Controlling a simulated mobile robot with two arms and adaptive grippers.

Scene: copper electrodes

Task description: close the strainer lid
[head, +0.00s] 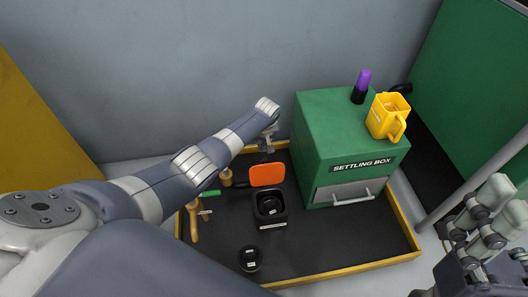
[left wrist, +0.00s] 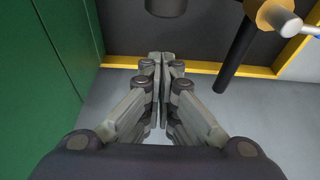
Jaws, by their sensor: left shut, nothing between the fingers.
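The strainer is a black square box (head: 270,208) on the dark tray, with a dark round part inside. Its orange lid (head: 267,174) stands raised at the box's back edge, so the box is open on top. My left gripper (head: 268,142) is behind the lid, near the tray's back edge and beside the green box, apart from the lid as far as I can see. In the left wrist view its fingertips (left wrist: 162,62) are together and empty. My right gripper (head: 505,207) is at the far right, away from the strainer, its fingers apart.
The green settling box (head: 325,130) stands right of the strainer, carrying a yellow jug (head: 388,117) and a purple-capped bottle (head: 361,87). A round black object (head: 250,259) lies in front. Wooden-handled tools (head: 193,222) and a green-handled one (head: 209,194) lie left. The tray's right front is clear.

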